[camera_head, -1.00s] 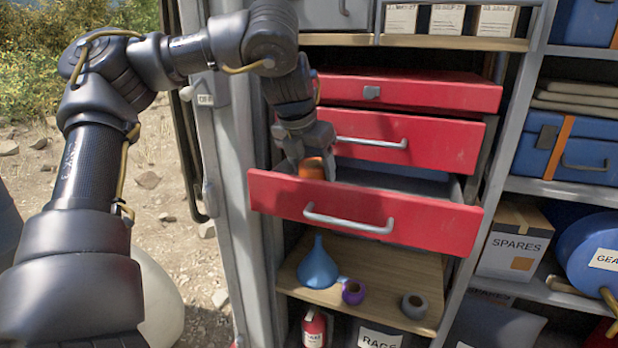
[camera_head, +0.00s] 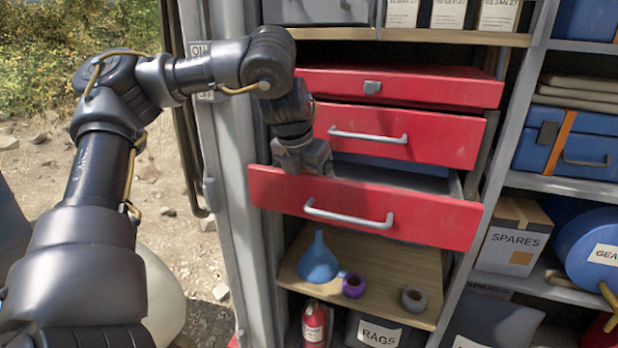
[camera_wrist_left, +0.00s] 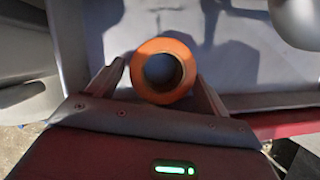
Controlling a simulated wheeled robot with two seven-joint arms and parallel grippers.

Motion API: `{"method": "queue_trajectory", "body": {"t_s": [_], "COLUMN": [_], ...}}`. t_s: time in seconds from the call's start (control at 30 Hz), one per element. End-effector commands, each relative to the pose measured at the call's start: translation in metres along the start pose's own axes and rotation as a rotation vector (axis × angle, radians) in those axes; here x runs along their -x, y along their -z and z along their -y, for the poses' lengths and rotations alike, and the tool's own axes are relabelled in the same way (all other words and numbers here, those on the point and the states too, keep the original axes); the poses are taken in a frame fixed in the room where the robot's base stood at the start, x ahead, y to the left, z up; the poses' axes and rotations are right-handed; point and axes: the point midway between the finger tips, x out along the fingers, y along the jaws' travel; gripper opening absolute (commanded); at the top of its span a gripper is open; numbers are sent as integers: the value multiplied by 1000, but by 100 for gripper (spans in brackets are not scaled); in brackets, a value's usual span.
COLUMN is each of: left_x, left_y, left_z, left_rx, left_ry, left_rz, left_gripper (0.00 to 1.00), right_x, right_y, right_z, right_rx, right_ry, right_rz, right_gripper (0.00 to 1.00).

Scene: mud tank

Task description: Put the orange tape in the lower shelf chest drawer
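The orange tape (camera_wrist_left: 141,87) shows in the left wrist view as a ring between the fingers of my left gripper (camera_wrist_left: 161,72). The fingers are shut on its sides. In the head view, my left gripper (camera_head: 303,168) reaches down behind the front of the open lower red drawer (camera_head: 270,191). That front hides the fingertips and tape. The grey drawer interior (camera_wrist_left: 250,75) lies beyond the tape; I cannot tell whether the tape touches its floor. My right gripper is not in view.
A closed red drawer (camera_head: 440,140) and the red chest top (camera_head: 440,88) stand above the open one. A wooden shelf (camera_head: 390,265) below holds a blue funnel (camera_head: 318,264), purple tape (camera_head: 353,291) and grey tape (camera_head: 421,306). A cabinet post (camera_head: 235,180) stands close left.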

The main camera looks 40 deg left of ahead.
Motion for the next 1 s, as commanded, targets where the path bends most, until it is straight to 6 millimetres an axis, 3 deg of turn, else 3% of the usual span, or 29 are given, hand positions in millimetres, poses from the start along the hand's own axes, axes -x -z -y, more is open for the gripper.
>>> {"method": "queue_trajectory", "body": {"t_s": [0.3,0.47,1.0], "left_x": [1,11,108], "left_y": [0,-2,-2], "left_z": [0,0,0], "left_rx": [0,0,0], "left_ry": [0,-1,-2], "left_rz": [0,3,3], "left_gripper": [85,85,85], "right_x": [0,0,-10], "right_y": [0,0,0], "right_z": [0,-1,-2], "right_rx": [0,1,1], "right_ry": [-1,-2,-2], "right_rz": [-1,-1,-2], "right_gripper": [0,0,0]}}
